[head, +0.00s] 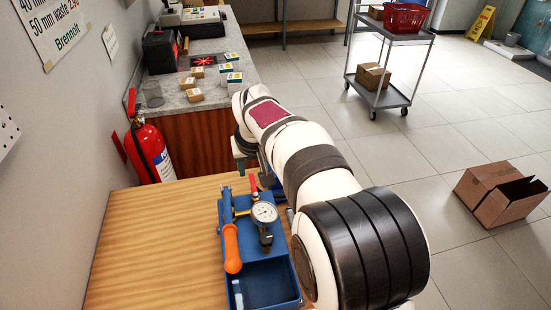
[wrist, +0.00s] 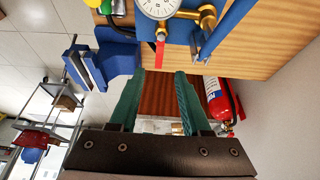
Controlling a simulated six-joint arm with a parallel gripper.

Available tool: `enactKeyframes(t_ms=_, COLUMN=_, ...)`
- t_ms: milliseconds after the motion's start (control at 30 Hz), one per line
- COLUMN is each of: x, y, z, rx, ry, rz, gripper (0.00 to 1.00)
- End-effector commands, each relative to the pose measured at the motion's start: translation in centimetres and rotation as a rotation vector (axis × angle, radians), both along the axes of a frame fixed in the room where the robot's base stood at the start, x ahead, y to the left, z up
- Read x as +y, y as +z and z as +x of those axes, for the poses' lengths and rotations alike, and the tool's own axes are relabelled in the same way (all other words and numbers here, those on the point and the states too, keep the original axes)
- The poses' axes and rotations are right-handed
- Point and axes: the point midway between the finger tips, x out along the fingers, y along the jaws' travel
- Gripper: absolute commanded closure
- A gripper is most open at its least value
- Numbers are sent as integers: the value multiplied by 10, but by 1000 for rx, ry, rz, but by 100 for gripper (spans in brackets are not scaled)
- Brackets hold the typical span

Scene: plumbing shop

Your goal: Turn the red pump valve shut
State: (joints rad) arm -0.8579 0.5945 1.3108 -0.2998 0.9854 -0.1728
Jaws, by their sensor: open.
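The blue test pump (head: 270,283) stands on the wooden bench, with an orange handle (head: 231,248) and a round gauge (head: 264,213). Its red valve (head: 253,184) is a narrow lever beside the gauge, pointing toward the bench's far edge. In the wrist view the red valve lever (wrist: 160,54) shows below the gauge (wrist: 158,6), just beyond my fingertips and between their lines. My gripper (wrist: 158,74) is open, its two green fingers apart with nothing between them. In the head view one green finger (head: 240,168) shows; my arm hides the rest.
A blue vise (wrist: 105,62) is close beside my fingers in the wrist view. A red fire extinguisher (head: 149,148) stands by the wall. The counter (head: 207,105) behind holds small boxes. The bench (head: 150,245) is bare left of the pump.

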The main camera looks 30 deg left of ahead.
Motion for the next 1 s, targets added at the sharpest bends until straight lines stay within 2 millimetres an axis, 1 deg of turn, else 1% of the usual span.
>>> enactKeyframes(t_ms=33, x=3, y=-15, z=4, rx=2, ry=0, rz=-3, gripper=52)
enactKeyframes(t_ms=100, x=8, y=-33, z=9, rx=3, ry=-2, rz=-3, gripper=52)
enactKeyframes(t_ms=200, x=14, y=-54, z=16, rx=1, ry=-2, rz=-2, gripper=52)
enactKeyframes(t_ms=300, x=19, y=-67, z=20, rx=1, ry=-3, rz=-1, gripper=52)
enactKeyframes(t_ms=433, x=21, y=-75, z=22, rx=0, ry=-3, rz=0, gripper=52)
enactKeyframes(t_ms=667, x=21, y=-75, z=23, rx=0, ry=-4, rz=1, gripper=52)
enactKeyframes(t_ms=700, x=21, y=-75, z=23, rx=0, ry=-4, rz=1, gripper=54)
enactKeyframes(t_ms=767, x=21, y=-75, z=23, rx=0, ry=-4, rz=1, gripper=65)
enactKeyframes(t_ms=800, x=21, y=-75, z=23, rx=0, ry=-4, rz=1, gripper=72)
enactKeyframes(t_ms=933, x=21, y=-75, z=23, rx=0, ry=-4, rz=1, gripper=96)
enactKeyframes(t_ms=967, x=21, y=-75, z=23, rx=0, ry=-4, rz=1, gripper=100)
enactKeyframes(t_ms=1000, x=21, y=-75, z=23, rx=0, ry=-4, rz=1, gripper=100)
